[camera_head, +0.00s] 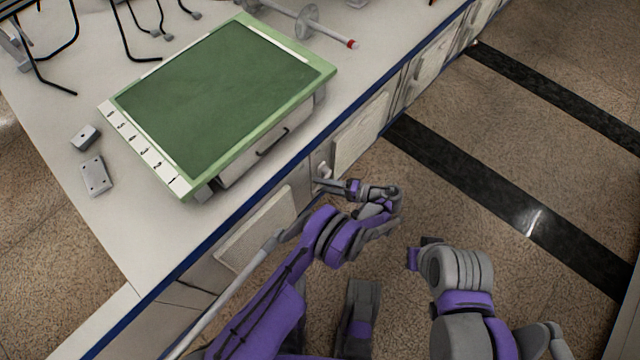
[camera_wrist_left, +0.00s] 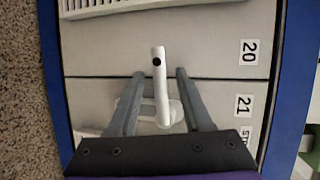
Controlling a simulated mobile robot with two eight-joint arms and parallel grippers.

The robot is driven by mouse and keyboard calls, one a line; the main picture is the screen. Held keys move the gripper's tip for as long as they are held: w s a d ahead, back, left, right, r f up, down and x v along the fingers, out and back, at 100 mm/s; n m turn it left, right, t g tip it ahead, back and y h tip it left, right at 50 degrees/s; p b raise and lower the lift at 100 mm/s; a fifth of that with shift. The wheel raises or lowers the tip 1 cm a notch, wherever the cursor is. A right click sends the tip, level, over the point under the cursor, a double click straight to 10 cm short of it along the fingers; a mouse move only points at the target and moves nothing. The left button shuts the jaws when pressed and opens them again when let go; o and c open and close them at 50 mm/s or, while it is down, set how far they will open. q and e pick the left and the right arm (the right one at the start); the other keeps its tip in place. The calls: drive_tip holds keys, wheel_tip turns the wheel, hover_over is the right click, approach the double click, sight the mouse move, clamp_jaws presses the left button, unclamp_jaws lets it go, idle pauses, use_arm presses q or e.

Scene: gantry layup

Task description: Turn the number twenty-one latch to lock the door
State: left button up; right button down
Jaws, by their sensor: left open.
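The lever crosses the seam between the door labelled 21 (camera_wrist_left: 244,104) and the panel labelled 20 (camera_wrist_left: 249,52). My left gripper (camera_wrist_left: 160,75) is open, with one dark finger on each side of the lever. I see a gap on both sides, so it is not clamped. In the head view the left gripper (camera_head: 322,182) is at the cabinet front, by the small pale latch (camera_head: 323,170). My right arm shows at the lower right; its fingers do not show.
A green cutting mat (camera_head: 225,92) on a board lies on the white bench top, with two small grey blocks (camera_head: 96,175) beside it. A blue edge runs along the bench front. A rod with a red tip (camera_head: 351,43) lies behind. The floor to the right is clear.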

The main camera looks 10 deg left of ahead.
use_arm(q)
drive_tip(key=shift+w+a+f, duration=0.1)
drive_tip(key=shift+a, duration=0.45)
clamp_jaws()
idle(1.1)
